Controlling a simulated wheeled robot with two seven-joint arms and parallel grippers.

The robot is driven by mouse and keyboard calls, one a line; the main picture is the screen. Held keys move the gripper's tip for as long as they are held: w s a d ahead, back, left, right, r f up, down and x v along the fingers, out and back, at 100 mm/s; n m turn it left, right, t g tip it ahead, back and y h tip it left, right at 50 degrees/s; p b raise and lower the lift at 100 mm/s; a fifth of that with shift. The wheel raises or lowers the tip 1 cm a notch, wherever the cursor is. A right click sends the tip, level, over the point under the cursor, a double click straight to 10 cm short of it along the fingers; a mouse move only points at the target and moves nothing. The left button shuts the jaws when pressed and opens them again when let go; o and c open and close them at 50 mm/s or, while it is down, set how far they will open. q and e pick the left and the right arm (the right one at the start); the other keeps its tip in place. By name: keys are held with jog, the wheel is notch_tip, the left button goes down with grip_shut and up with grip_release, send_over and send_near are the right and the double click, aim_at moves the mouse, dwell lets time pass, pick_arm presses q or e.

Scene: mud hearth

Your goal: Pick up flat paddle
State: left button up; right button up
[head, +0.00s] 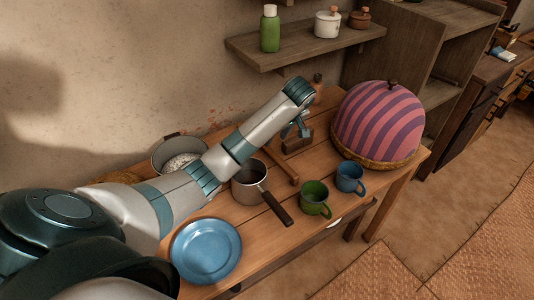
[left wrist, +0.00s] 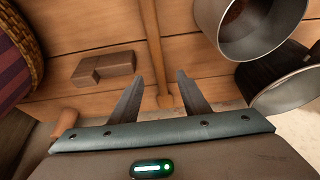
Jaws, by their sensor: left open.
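The flat paddle (head: 283,165) appears as a long, thin wooden piece lying on the wooden table, close to the table's own colour. In the left wrist view the paddle (left wrist: 152,45) runs from the top edge down to between the finger tips. My left gripper (head: 296,131) is open and empty, pointing down over the paddle's far part. In the left wrist view the fingers (left wrist: 160,80) are on either side of the paddle's line, with no visible grip on it. My arm hides part of the table. My right gripper is not in view.
A dark brown block (left wrist: 104,68) lies beside the paddle. A saucepan (head: 249,184) stands left of it, with a larger pot (head: 180,143) behind. A striped dome cover (head: 380,122) stands right. Green (head: 314,198) and blue (head: 349,178) mugs and a blue plate (head: 205,250) are nearer.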

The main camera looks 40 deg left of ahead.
aim_at(269, 149)
pick_arm(q)
jog(key=p+x, duration=0.1)
jog(key=x, duration=0.2)
jog(key=shift+a+f, duration=0.25)
jog(key=shift+f, duration=0.05)
jog(key=shift+w+a+f, duration=0.1)
jog(key=shift+f, duration=0.35)
jog(key=shift+w+a+f, duration=0.15)
jog(key=shift+a+f, duration=0.05)
jog(key=shift+f, duration=0.1)
jog(key=shift+p+x, duration=0.8)
jog(key=shift+x, duration=1.45)
jog(key=shift+w, duration=0.2)
jog(key=shift+r, duration=0.1)
grip_shut()
